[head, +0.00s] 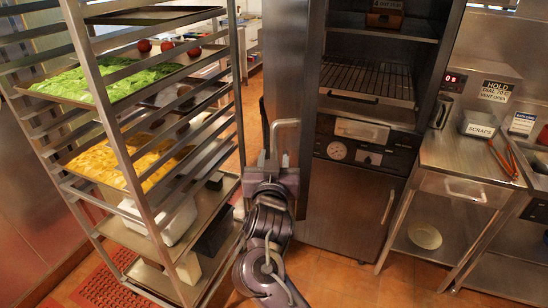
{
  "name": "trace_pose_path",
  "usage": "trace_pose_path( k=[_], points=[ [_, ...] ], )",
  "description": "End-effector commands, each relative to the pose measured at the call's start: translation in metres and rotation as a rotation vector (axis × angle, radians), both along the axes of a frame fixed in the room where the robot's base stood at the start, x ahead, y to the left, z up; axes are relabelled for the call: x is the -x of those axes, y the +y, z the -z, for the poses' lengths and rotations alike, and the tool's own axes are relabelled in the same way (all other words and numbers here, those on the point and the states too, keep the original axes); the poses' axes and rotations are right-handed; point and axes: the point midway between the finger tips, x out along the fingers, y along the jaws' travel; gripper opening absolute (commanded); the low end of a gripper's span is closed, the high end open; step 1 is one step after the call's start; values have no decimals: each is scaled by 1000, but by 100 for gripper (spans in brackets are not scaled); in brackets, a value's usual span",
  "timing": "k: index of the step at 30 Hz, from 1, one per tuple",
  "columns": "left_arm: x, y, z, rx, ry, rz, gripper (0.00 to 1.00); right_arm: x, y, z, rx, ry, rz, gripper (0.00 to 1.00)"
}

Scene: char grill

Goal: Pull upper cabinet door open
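The upper cabinet door (292,65) stands swung open to the left of the tall steel cabinet. The upper compartment (372,50) shows open, with a wire rack (362,78) inside. A grey bent bar handle (285,124) is on the door's lower part. My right gripper (272,168) is at the lower end of this handle, pointing away from me. Its fingers are small and overlap the handle, so I cannot tell whether they are closed on it. The lower cabinet door (345,208) is shut. My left gripper is not in view.
A tall tray rack (112,120) with green and yellow food stands close on the left. A control panel with a dial (337,150) is between the cabinet's compartments. A steel side table (455,160) with a scraps container (478,124) and tongs (503,158) stands right. Tiled floor (335,275) is clear in front.

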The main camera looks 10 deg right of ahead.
Motion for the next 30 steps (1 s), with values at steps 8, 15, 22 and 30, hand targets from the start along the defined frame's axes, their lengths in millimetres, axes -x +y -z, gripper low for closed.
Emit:
trace_pose_path(
  k=[8, 15, 22, 30],
  points=[
    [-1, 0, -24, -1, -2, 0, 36, 42, 9, -3, -2, 4, -2, 34],
    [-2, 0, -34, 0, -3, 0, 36, 69, 15, -1, 0, 1, 0, 34],
    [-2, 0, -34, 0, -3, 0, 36, 73, 15, 0, -1, -1, 1, 34],
    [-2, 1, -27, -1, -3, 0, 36, 64, 19, 45, 54, 55, -21, 10]
  ],
)
